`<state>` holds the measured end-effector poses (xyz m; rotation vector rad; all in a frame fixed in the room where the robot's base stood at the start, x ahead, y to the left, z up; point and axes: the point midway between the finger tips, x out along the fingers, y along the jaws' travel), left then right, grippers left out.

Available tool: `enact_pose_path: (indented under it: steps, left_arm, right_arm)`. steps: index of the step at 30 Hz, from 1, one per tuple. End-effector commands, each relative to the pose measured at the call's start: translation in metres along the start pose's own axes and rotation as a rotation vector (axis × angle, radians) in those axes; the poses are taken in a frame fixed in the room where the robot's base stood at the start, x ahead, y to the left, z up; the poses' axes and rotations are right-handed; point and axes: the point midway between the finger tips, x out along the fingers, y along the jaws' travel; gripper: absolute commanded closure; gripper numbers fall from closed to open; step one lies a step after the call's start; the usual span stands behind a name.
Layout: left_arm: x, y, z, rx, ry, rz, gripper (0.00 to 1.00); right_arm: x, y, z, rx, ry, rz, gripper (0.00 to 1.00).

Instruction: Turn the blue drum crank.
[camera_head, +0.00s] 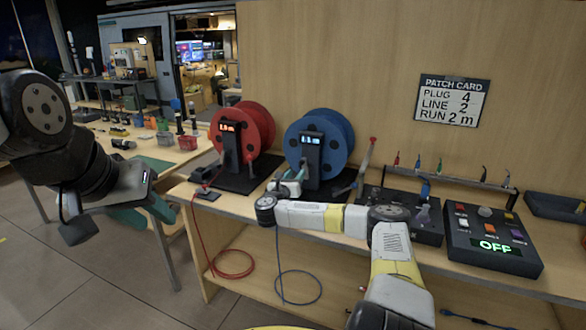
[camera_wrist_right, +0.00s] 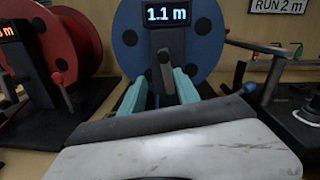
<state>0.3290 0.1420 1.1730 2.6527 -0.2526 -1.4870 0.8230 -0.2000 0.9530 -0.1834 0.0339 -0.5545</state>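The blue drum (camera_head: 345,130) stands on the bench, with a dark post and a lit display in front. In the right wrist view the blue drum (camera_wrist_right: 125,40) shows a display (camera_wrist_right: 167,14) reading 1.1 m. In the head view the right gripper (camera_head: 288,187) is at the drum's front. My left gripper (camera_head: 146,214) is open and empty, left of the bench.
A red drum (camera_head: 258,122) with its own crank (camera_wrist_right: 60,85) stands close on the left. A black panel (camera_head: 425,226) and a control box (camera_head: 490,240) reading OFF are on the right. Red and blue cables hang off the bench's front edge. A patch card (camera_head: 453,101) is on the wall.

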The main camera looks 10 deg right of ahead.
Motion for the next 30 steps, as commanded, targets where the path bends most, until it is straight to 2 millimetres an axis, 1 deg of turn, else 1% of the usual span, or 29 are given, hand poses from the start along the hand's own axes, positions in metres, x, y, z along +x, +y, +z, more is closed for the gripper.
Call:
enact_pose_path:
  steps: [1,5,15,18,22,29,30]
  left_arm:
    - [0.000,0.000,0.000,0.000,0.000,0.000,0.64]
    - [0.000,0.000,0.000,0.000,0.000,0.000,0.64]
    - [0.000,0.000,0.000,0.000,0.000,0.000,0.64]
    - [0.000,0.000,0.000,0.000,0.000,0.000,0.64]
    - [0.000,0.000,0.000,0.000,0.000,0.000,0.64]
    - [0.000,0.000,0.000,0.000,0.000,0.000,0.64]
    - [0.000,0.000,0.000,0.000,0.000,0.000,0.64]
  right_arm:
    - [0.002,-0.006,-0.008,0.016,0.017,-0.024,0.62]
    - [0.010,-0.011,-0.013,0.030,0.026,-0.044,0.62]
    - [0.061,-0.012,-0.013,0.027,0.025,-0.041,0.62]
    - [0.072,-0.012,-0.013,0.027,0.025,-0.040,0.62]
    - [0.079,-0.012,-0.014,0.026,0.024,-0.038,0.62]
    - [0.080,-0.012,-0.014,0.026,0.024,-0.037,0.62]
    - [0.080,-0.012,-0.014,0.026,0.024,-0.037,0.66]
